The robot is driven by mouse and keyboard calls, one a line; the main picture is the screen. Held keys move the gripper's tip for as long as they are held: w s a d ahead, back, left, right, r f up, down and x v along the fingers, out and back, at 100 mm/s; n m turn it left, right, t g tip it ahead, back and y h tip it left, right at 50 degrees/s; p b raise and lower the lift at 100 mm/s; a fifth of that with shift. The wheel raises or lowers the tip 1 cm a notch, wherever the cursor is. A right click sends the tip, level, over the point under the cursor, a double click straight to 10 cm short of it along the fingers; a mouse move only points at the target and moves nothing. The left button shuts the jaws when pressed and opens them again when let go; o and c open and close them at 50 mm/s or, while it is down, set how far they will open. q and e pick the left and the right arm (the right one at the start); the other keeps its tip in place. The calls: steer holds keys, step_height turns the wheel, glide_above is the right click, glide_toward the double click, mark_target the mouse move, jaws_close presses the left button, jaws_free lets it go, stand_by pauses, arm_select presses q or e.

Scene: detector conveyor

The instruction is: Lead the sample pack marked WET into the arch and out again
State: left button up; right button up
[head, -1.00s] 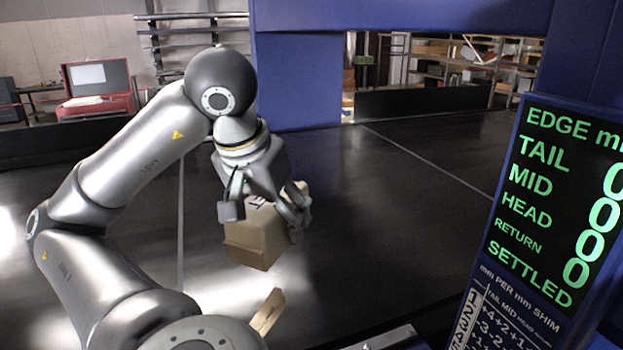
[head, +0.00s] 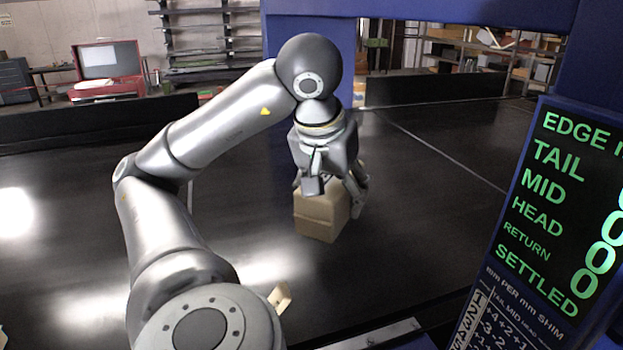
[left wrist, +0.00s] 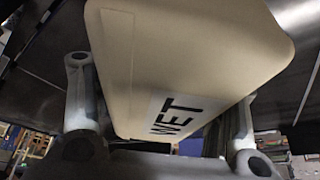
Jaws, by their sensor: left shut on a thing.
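The sample pack (head: 321,212) is a tan box in the head view. My left gripper (head: 336,186) is shut on it from above, with a finger on either side. In the left wrist view the pack (left wrist: 200,60) fills the middle, and its white label reads WET. Whether its underside touches the black belt (head: 400,215) is hard to tell. The blue arch (head: 420,10) spans the belt at the back and right; the pack is on the near side, in front of its opening. My right gripper is not in view.
A display panel (head: 565,220) with green text stands at the right. A small tan piece (head: 281,297) shows by my left arm near the front edge. A dark low wall (head: 95,122) borders the far left of the belt. The belt around the pack is clear.

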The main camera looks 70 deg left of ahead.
arm_select(q)
steer(key=w+d+b, duration=0.1)
steer(key=w+b, duration=0.3)
steer(key=w, duration=1.3)
steer(key=shift+w+d+f+b, duration=0.15)
steer(key=shift+w+d+b, duration=0.05)
steer(key=shift+d+b, duration=0.15)
steer(key=w+p, duration=0.1)
steer(key=w, duration=0.3)
steer(key=w+p, duration=0.2)
steer(key=w, duration=0.3)
steer(key=w+d+p, duration=0.1)
steer(key=w+p, duration=0.1)
steer(key=w, duration=0.3)
steer(key=shift+r, duration=0.3)
steer(key=s+a, duration=0.1)
steer(key=s, duration=1.2)
steer(key=s+a+b, duration=0.1)
steer(key=s, duration=1.2)
steer(key=s+a+b, duration=0.1)
steer(key=s, duration=1.2)
steer(key=shift+s+a+f, duration=0.1)
steer(key=shift+s+a, duration=0.05)
steer(key=shift+s, duration=0.1)
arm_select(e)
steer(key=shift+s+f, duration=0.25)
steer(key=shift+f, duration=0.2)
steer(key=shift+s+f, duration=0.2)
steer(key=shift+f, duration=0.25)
